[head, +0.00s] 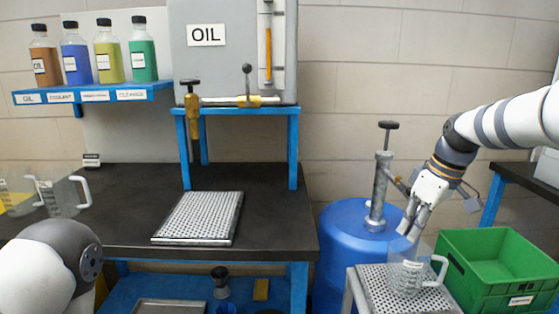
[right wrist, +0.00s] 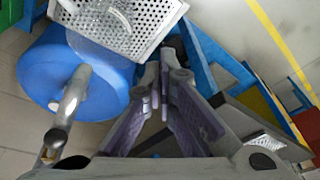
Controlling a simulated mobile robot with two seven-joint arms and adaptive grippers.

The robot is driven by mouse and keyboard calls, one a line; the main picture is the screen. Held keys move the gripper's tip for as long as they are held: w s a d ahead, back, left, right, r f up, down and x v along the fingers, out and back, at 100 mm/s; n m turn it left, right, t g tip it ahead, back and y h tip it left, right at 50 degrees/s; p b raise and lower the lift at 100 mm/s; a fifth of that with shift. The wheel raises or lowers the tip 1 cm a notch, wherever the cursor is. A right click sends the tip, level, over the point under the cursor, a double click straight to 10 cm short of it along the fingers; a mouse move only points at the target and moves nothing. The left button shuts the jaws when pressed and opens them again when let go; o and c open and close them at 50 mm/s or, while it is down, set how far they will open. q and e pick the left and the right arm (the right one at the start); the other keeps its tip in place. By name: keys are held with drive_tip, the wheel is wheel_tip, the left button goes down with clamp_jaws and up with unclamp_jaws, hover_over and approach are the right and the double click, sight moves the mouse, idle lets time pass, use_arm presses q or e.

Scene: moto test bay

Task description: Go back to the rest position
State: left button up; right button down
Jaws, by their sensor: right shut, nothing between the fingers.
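My right gripper (head: 413,226) is shut and empty in the head view. It hangs just above a clear measuring jug (head: 405,278) that stands on a perforated metal stand (head: 378,288). The right wrist view shows the gripper (right wrist: 157,65) with its fingers together, pointing toward the perforated stand top (right wrist: 122,25). A blue drum (head: 345,232) with a hand pump (head: 380,185) stands left of the gripper; it also shows in the right wrist view (right wrist: 42,72). My left arm shows at the lower left of the head view, but its gripper is out of view.
A green crate (head: 500,265) is right of the jug. A dark bench (head: 125,215) with a perforated tray (head: 200,217) is at left, with a clear jug (head: 65,196) near its left end. An oil tank (head: 235,65) and a bottle shelf (head: 95,93) are behind.

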drive_tip(key=s+a+f+m+g, duration=0.1)
drive_tip(key=s+f, duration=0.1)
drive_tip(key=f, duration=0.5)
drive_tip(key=s+a+f+m, duration=0.1)
drive_tip(key=s+a+f, duration=0.1)
drive_tip(key=f, duration=0.5)
drive_tip(key=s+a+f+m, duration=0.2)
drive_tip(key=s+f, duration=1)
drive_tip(key=s+f+m+g+h, duration=0.1)
drive_tip(key=s, duration=1.3)
drive_tip(key=s+f+m+g+h, duration=0.1)
drive_tip(key=s+f+m, duration=0.1)
drive_tip(key=s, duration=1.3)
drive_tip(key=shift+a+f+m, duration=0.15)
drive_tip(key=shift+m, duration=0.15)
